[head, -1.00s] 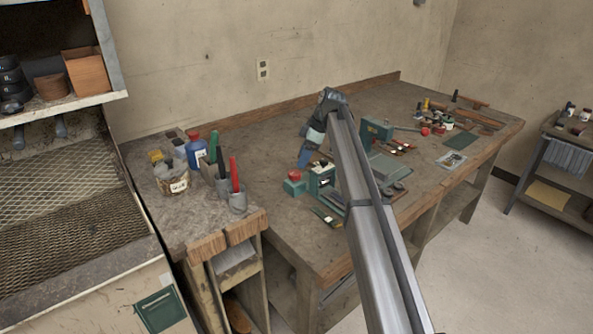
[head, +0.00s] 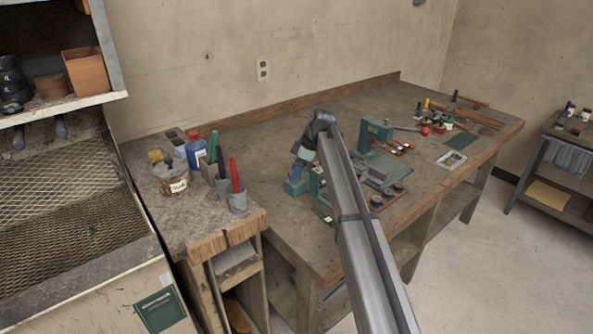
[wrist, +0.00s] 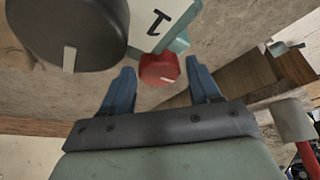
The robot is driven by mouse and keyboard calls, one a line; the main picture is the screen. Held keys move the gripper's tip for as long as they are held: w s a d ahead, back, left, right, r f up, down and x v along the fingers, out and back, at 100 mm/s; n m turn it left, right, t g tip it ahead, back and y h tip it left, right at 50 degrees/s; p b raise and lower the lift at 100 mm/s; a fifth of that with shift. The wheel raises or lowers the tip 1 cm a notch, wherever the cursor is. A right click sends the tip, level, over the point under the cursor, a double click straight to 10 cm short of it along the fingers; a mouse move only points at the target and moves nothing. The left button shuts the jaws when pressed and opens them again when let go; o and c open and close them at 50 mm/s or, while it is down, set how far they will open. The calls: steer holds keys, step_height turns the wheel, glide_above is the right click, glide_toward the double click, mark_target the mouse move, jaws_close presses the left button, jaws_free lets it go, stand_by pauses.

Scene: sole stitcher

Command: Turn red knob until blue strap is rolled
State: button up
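In the wrist view the red knob (wrist: 158,68) is a short, faceted cylinder on a teal block (wrist: 180,44) with a white face marked "1". My gripper's two blue fingers are spread apart, with the knob between and slightly beyond their tips. No grip on it shows. In the head view my gripper (head: 296,173) points down over the teal block at the left of the green machine on the workbench. The knob is hidden there behind my gripper. I cannot make out a blue strap in either view.
A green press (head: 375,134) with a red-ended lever stands behind to the right. A dark rounded part (wrist: 66,32) is close to my left finger in the wrist view. Pots and a blue bottle (head: 196,151) stand to the left.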

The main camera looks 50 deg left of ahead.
steer(key=c, duration=0.8)
